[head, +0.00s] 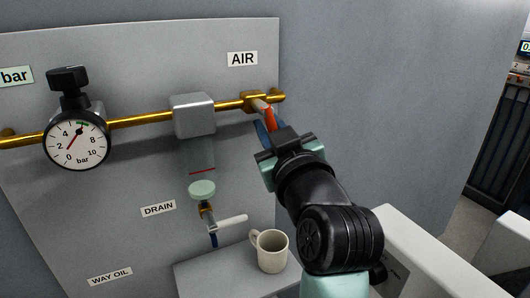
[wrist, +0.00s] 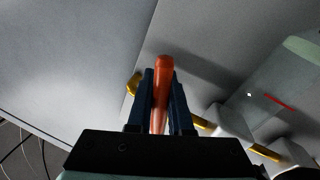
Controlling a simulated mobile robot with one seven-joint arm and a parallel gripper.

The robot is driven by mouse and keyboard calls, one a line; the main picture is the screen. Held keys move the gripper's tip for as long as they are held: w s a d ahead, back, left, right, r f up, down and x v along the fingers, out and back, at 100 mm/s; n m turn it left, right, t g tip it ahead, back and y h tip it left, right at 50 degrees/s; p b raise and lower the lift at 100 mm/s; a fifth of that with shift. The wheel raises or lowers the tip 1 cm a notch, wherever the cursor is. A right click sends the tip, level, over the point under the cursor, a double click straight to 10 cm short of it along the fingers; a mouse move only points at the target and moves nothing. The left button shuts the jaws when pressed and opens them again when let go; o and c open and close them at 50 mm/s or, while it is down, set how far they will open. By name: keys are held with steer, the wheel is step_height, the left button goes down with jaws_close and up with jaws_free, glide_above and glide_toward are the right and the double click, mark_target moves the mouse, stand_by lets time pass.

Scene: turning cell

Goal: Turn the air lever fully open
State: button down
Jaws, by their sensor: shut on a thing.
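The air lever (head: 269,116) is a red-orange handle on a brass valve (head: 252,99) at the right end of the brass pipe, below the AIR label (head: 242,59). In the wrist view the lever (wrist: 163,66) stands between the two blue fingers, its rounded end reaching past their tips. My gripper (head: 266,130) is shut on the lever in the head view; it also shows in the wrist view (wrist: 162,80). The fingers hide part of the lever. The lever's exact angle to the pipe is hard to tell.
Left along the pipe are a grey filter block (head: 193,115) with a clear bowl and a pressure gauge (head: 77,140) under a black knob. Below are a drain valve with a white lever (head: 231,222) and a cream mug (head: 271,252) on a ledge. A grey wall is right.

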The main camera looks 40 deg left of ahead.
steer(key=n+b, duration=0.2)
steer(key=b, duration=0.1)
steer(key=shift+w+d+r+n+y, duration=0.15)
steer(key=shift+w+n+y, duration=0.15)
steer(key=shift+w, duration=0.05)
steer(key=shift+r, duration=0.1)
steer(key=c, duration=0.8)
jaws_free()
steer(key=shift+c, duration=0.2)
steer(key=shift+d+b, duration=0.1)
steer(key=shift+b, duration=0.2)
steer(key=b+v, duration=0.3)
steer(key=v, duration=1)
steer(key=shift+b, duration=0.4)
